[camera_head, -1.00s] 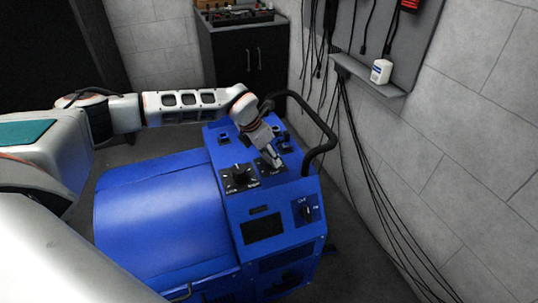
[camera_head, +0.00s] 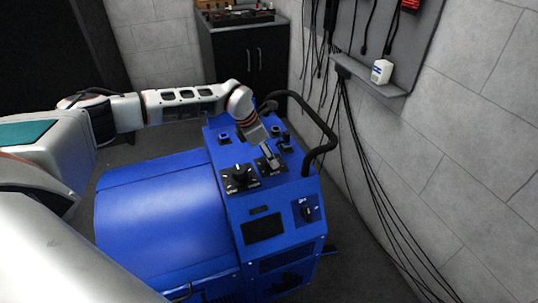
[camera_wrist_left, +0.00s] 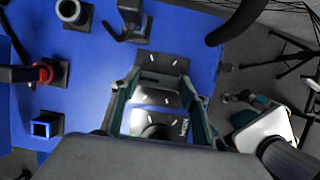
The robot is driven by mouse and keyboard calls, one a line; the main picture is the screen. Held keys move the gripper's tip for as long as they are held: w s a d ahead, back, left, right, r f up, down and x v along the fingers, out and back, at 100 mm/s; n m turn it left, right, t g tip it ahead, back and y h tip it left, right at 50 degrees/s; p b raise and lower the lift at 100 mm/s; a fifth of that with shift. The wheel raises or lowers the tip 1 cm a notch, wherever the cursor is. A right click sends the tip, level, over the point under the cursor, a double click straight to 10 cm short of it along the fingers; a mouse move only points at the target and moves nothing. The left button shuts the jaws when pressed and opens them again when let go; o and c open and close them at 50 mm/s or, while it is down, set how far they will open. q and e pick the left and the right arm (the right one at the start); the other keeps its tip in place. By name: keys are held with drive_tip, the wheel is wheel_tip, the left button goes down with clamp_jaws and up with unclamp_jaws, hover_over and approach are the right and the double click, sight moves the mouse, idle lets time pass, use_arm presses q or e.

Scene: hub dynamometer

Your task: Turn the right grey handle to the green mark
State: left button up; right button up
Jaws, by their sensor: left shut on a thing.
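The blue machine's top panel carries two black dial plates. The left plate holds a dark knob (camera_head: 239,174), and the right plate (camera_head: 272,169) lies beside it, partly covered by my left gripper (camera_head: 268,156). In the left wrist view the right plate (camera_wrist_left: 162,62) shows white ticks, and my gripper's two fingers (camera_wrist_left: 158,100) stand on either side of a grey part. My left gripper is shut on the right grey handle, which is mostly hidden in the head view.
A black tubular rail (camera_head: 325,130) curves along the machine's far right side. Small sockets and fittings (camera_head: 224,139) sit behind the dials. A switch (camera_head: 307,210) is on the front right. Cables hang by the grey wall at right.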

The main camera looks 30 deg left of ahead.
use_arm(q)
drive_tip(key=o, duration=1.1)
drive_tip(key=v, duration=1.2)
